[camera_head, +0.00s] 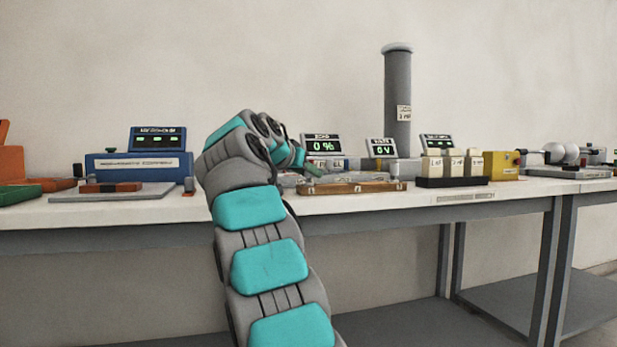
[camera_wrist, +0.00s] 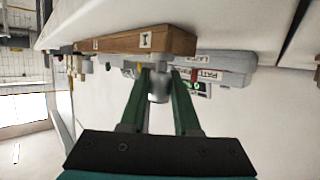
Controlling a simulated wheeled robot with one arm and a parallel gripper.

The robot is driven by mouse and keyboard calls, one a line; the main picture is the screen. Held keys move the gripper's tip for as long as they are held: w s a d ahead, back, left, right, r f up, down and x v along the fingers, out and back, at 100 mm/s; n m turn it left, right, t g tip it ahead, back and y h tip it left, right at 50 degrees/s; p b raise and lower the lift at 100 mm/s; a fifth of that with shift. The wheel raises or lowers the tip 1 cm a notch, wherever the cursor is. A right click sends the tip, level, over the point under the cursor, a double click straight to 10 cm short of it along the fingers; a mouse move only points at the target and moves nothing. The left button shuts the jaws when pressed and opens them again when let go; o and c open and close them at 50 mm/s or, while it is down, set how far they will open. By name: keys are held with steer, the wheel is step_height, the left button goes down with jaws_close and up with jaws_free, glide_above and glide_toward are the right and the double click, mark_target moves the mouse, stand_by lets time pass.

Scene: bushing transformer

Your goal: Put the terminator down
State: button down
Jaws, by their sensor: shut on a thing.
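The terminator is a small grey metal cylinder (camera_wrist: 158,88) between the two green fingers of my gripper (camera_wrist: 160,75) in the wrist view. My gripper is shut on it. The wrist view is turned over, with the bench top at the top of the picture. The piece is close to a wooden tray (camera_wrist: 120,41); I cannot tell whether they touch. In the head view my gripper (camera_head: 309,171) is low over the bench, at the left end of the wooden tray (camera_head: 350,189). The terminator cannot be made out there.
The white bench top (camera_head: 130,212) is free along its front left edge. White blocks stand in a black holder (camera_head: 452,182) right of the tray. Behind are displays (camera_head: 322,144) and a tall grey column (camera_head: 397,85). A blue device (camera_head: 138,165) stands to the left.

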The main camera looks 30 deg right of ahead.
steer(key=shift+f, duration=0.1)
steer(key=c, duration=0.6)
jaws_free()
steer(key=shift+c, duration=0.2)
steer(key=shift+s+a+r, duration=0.1)
steer(key=shift+a+r, duration=0.05)
steer(key=shift+r, duration=0.1)
steer(key=v, duration=1.1)
steer(key=shift+s+a, duration=0.2)
steer(key=shift+a, duration=0.1)
steer(key=shift+r, duration=0.1)
